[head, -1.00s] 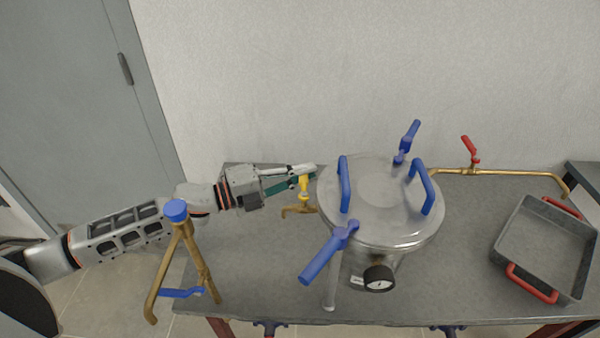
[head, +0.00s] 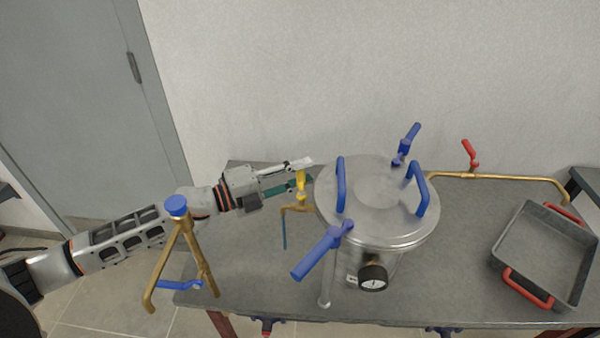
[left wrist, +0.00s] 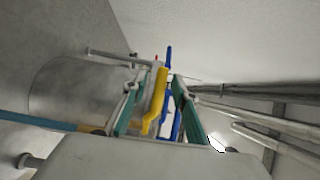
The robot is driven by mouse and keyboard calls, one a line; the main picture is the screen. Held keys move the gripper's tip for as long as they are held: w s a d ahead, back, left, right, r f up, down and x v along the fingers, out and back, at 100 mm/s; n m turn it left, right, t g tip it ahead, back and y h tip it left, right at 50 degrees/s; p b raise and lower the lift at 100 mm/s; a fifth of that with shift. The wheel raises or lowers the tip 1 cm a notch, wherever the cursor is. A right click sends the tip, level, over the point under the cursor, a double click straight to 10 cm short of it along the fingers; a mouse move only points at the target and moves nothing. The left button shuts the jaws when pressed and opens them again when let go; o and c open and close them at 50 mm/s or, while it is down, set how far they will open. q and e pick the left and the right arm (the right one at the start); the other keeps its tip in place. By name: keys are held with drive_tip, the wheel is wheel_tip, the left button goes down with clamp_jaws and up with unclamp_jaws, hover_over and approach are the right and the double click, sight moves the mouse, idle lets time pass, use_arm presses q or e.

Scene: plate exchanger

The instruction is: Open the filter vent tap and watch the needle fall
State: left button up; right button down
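The steel filter vessel (head: 380,222) stands on the table with a black-rimmed, white-faced gauge (head: 373,278) on its front. The gauge needle is too small to read. The brass vent tap (head: 293,208) with a yellow lever (head: 302,186) sits at the vessel's left side. My left gripper (head: 300,168) is at the yellow lever. In the left wrist view the yellow lever (left wrist: 155,97) stands between the teal fingers, which are apart, with a gap on its right. My right gripper is not in view.
Blue clamp handles (head: 322,252) and lid handles (head: 341,185) stick out from the vessel. A brass pipe with a red lever (head: 469,152) runs behind right. A grey tray (head: 498,240) with red handles sits right. A blue-capped brass stand (head: 186,245) is near my left arm.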

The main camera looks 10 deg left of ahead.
use_arm(q)
drive_tip(key=v, duration=1.2)
drive_tip(key=shift+c, duration=0.4)
